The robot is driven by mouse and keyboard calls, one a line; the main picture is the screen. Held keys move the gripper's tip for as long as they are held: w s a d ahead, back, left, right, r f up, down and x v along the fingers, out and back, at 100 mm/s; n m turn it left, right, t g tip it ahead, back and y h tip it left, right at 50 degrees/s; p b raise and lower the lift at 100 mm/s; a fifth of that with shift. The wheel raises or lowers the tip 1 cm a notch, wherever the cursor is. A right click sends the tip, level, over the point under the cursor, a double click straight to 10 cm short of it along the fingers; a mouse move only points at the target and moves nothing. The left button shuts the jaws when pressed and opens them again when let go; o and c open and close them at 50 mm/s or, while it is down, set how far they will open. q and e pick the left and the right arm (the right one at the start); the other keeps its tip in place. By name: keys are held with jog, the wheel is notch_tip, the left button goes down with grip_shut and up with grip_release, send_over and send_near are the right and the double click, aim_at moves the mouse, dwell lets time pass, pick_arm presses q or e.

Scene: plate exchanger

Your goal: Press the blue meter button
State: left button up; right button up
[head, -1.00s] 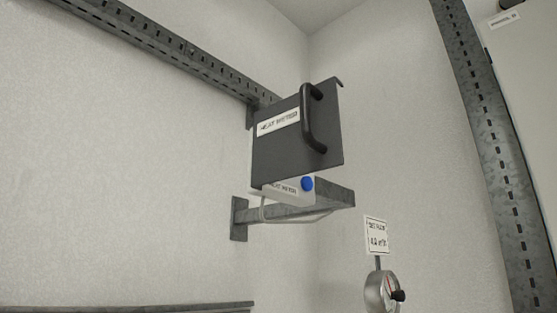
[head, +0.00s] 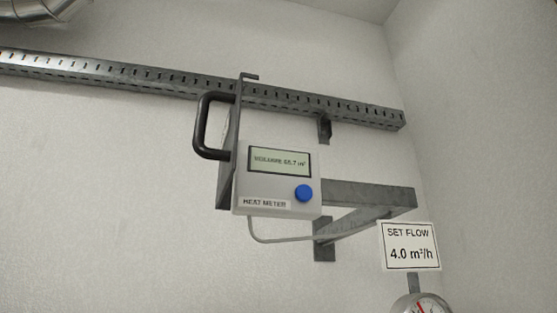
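The heat meter (head: 275,203) is a light grey box on a wall bracket, near the middle of the head view. Its round blue button (head: 303,193) is at the lower right of its front, uncovered. The display (head: 279,161) above it shows a volume reading, which looks like 68.7 m³. The dark cover (head: 229,160) with a black handle (head: 203,125) is swung out at the meter's left side, seen nearly edge-on. Neither of my grippers is in view.
The metal bracket (head: 367,194) sticks out right of the meter, with a cable below. A slotted rail (head: 160,82) runs along the wall above. A "SET FLOW 4.0 m³/h" sign (head: 409,246) stands over a round gauge (head: 421,306) at lower right.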

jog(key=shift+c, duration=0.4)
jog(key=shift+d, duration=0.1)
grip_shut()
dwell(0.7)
